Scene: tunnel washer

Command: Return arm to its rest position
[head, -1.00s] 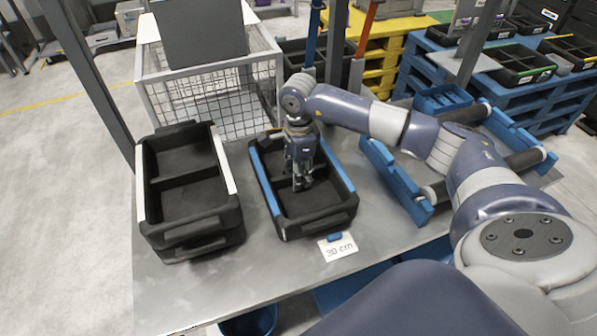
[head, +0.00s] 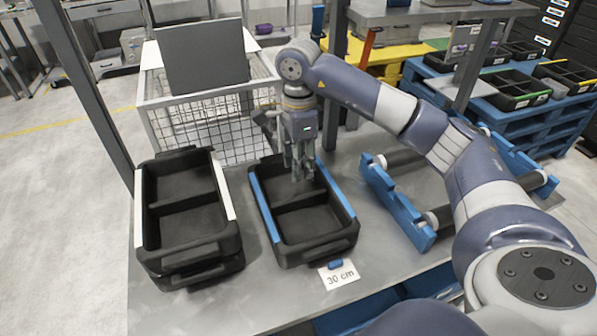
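My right gripper (head: 300,172) points straight down above the black tray with blue edge strips (head: 302,240). Its fingers overlap the tray's far compartment in the head view. I see nothing held between them, but they are too small to tell whether they are open or shut. The tray is divided by a crosswise wall, and both compartments look empty. My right arm reaches in from the right side of the view. My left gripper is not in view.
A stack of black trays with white edge strips (head: 229,190) stands to the left. A wire basket (head: 210,128) is behind the trays. A blue roller stand (head: 397,205) is under the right arm. A "30 cm" card (head: 340,275) lies in front. The metal table (head: 185,308) is bare at front left.

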